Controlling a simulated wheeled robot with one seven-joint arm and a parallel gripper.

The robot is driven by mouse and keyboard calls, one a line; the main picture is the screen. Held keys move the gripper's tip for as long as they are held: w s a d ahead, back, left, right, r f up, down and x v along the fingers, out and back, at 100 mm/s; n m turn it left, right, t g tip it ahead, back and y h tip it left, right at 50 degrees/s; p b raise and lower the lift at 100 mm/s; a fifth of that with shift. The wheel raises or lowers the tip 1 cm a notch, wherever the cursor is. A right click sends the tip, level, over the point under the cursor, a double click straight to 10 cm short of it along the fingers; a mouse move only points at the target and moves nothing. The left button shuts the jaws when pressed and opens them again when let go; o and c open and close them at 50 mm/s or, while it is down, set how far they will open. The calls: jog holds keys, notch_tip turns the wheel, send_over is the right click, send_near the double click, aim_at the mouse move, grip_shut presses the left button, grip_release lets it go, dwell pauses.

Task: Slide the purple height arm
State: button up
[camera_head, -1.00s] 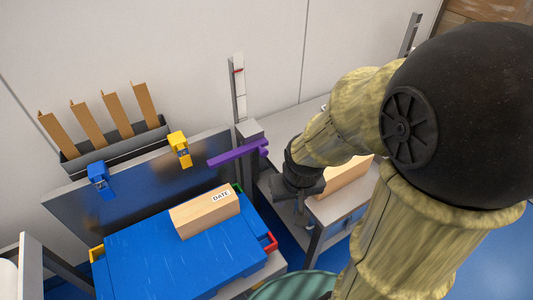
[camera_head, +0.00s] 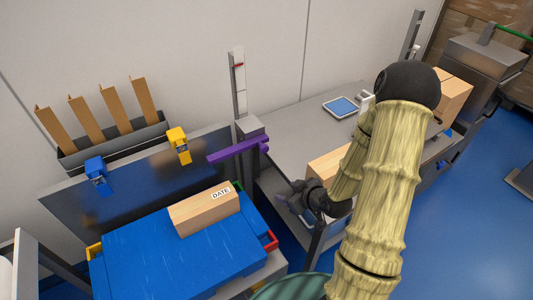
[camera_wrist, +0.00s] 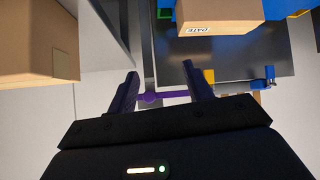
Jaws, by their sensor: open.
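The purple height arm (camera_head: 232,152) sticks out to the left from a grey upright post (camera_head: 241,95), above the back of the blue tub lid. It has a small knob at its right end. My gripper (camera_head: 287,203) is in front of the post, to the right of and lower in the picture than the purple arm, apart from it. In the wrist view my gripper (camera_wrist: 160,75) is open and empty. There the purple arm (camera_wrist: 178,94) shows across the gap between the fingers, farther off; its left part is partly hidden behind a finger.
A cardboard box (camera_head: 325,165) stands on the grey table (camera_head: 300,130) right of my gripper. Open floor lies at right.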

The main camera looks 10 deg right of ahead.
jog(key=m+t, duration=0.1)
jog(key=t, duration=0.1)
jog(key=d+r+m+t+y, duration=0.1)
jog(key=t, duration=0.2)
jog(key=d+r+t+b, duration=0.1)
jog(key=t, duration=0.2)
jog(key=shift+d+m, duration=0.15)
jog(key=shift+m, duration=0.25)
jog(key=b, duration=0.7)
send_near(266, 150)
jog(key=p+x, duration=0.1)
jog(key=x, duration=0.8)
jog(key=shift+w+r, duration=0.1)
jog(key=shift+r, duration=0.05)
